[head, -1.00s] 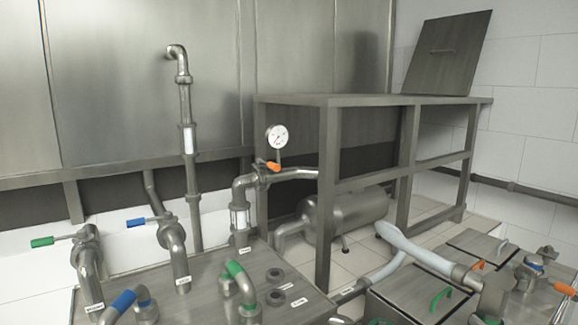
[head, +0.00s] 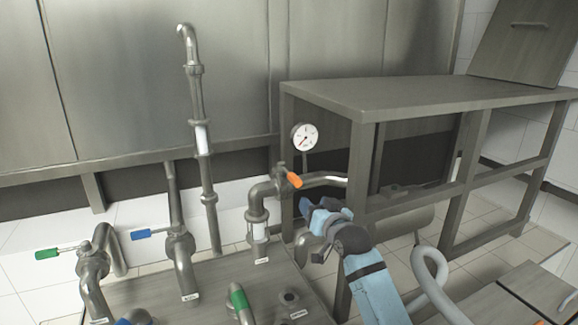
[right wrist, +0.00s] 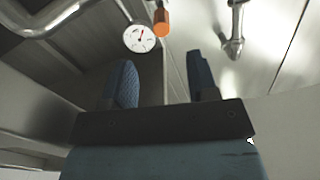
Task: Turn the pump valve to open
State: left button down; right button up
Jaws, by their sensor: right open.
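The valve with the orange handle (head: 294,180) sits on the steel pipe below the round pressure gauge (head: 305,137). The handle slants down to the right. My right gripper (head: 318,208) is open and empty, a little below and right of the orange handle and apart from it. In the right wrist view the orange handle (right wrist: 161,21) is near the top, beyond and between the two open blue fingers (right wrist: 160,68). The gauge (right wrist: 139,37) shows just left of it. My left gripper is not in view.
Green (head: 47,253) and blue (head: 141,234) valve handles are at the left. A pale hose (head: 431,270) loops at the lower right.

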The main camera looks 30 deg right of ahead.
aim_at(294, 180)
jog(key=w, duration=0.4)
jog(key=w+p, duration=0.1)
jog(key=w, duration=0.3)
jog(key=w+d+r, duration=0.1)
jog(key=w, duration=0.3)
jog(key=shift+w, duration=0.2)
jog(key=shift+w+f, duration=0.1)
jog(key=shift+w, duration=0.55)
jog(key=shift+c, duration=0.7)
grip_shut()
